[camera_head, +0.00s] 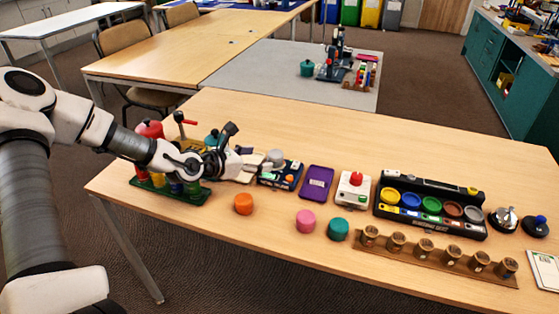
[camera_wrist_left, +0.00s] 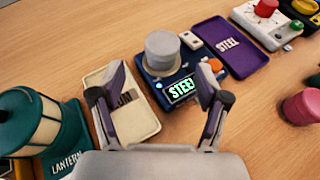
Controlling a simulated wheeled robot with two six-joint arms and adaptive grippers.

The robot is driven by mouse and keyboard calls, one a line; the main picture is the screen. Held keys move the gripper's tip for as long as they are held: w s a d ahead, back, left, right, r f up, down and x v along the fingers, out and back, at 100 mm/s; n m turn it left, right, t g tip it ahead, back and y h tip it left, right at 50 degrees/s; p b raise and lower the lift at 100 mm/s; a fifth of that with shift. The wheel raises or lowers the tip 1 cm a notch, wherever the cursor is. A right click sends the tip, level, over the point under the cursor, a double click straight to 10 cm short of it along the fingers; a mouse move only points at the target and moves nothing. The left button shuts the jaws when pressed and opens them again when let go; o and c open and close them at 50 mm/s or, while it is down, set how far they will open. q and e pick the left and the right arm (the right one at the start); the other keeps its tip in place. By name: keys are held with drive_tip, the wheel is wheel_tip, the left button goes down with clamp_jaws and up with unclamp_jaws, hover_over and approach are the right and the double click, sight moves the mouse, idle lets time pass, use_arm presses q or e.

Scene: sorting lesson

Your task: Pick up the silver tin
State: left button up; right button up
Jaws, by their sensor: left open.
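The silver tin (camera_head: 275,157) is a short grey cylinder. It stands upright on a dark blue device (camera_head: 268,180), whose lit display reads "STEE" with the end hidden in the left wrist view. The tin (camera_wrist_left: 162,52) shows there just beyond my fingertips, roughly midway between them. My left gripper (camera_head: 248,163) is just left of the tin in the head view. In the left wrist view my left gripper (camera_wrist_left: 158,85) is open, with nothing between its fingers. My right gripper is not in view.
A purple tray (camera_wrist_left: 230,47) labelled "STEEL" and a cream tray (camera_wrist_left: 132,120) flank the device. A teal lantern (camera_wrist_left: 30,125) stands left. A red-button box (camera_head: 352,190) and a black sorting box (camera_head: 432,235) lie right. Orange (camera_head: 243,204), pink (camera_head: 305,221) and teal (camera_head: 338,229) cylinders stand in front.

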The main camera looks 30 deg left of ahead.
sight(270, 159)
use_arm(q)
drive_tip(key=shift+w+d+f, duration=0.2)
drive_tip(key=shift+w+f, duration=0.1)
drive_tip(key=shift+f, duration=0.15)
drive_tip(key=b+x, duration=0.3)
drive_tip(key=x, duration=0.2)
drive_tip(key=shift+f, duration=0.1)
drive_tip(key=shift+w, duration=0.2)
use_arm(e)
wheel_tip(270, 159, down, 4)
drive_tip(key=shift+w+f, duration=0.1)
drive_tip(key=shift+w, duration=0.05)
use_arm(q)
drive_tip(key=c, duration=1.3)
drive_tip(key=shift+c, duration=0.2)
